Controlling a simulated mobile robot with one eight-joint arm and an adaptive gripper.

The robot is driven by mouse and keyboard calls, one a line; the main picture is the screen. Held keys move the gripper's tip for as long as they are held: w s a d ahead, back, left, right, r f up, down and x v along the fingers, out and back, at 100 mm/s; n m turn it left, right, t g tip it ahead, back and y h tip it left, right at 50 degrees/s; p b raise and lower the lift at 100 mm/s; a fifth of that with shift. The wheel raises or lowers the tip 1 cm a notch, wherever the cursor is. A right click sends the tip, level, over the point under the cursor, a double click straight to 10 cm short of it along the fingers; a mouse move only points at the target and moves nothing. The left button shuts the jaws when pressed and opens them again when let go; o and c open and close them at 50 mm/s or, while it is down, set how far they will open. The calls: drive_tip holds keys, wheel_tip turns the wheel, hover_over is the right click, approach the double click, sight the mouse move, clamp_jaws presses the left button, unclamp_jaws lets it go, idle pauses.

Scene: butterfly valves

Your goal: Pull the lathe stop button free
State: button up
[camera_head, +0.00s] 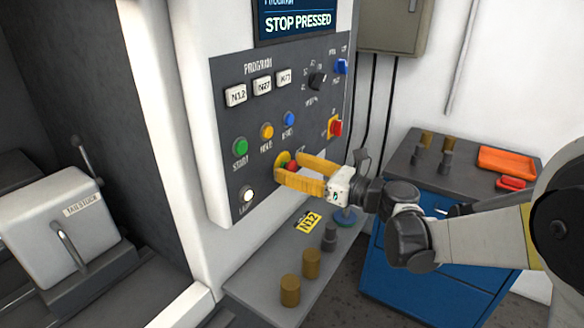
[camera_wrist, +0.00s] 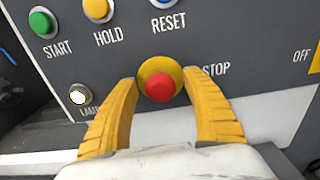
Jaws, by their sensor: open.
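The lathe's stop button (camera_wrist: 160,86) is a red mushroom head on a yellow round base, beside the printed word STOP in the wrist view. In the head view the red button (camera_head: 291,167) is partly hidden by my gripper. My gripper (camera_head: 283,169) has yellow fingers and is open at the panel. The screen (camera_head: 297,18) above the panel reads STOP PRESSED.
Green START (camera_head: 240,147), yellow HOLD (camera_head: 267,131) and blue RESET (camera_head: 289,119) buttons sit close by. A white lamp button (camera_head: 247,194) is lower left. A red switch (camera_head: 336,127) is to the right. A ledge (camera_head: 262,283) with several cylinders lies below.

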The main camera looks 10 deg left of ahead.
drive_tip(key=v, duration=1.2)
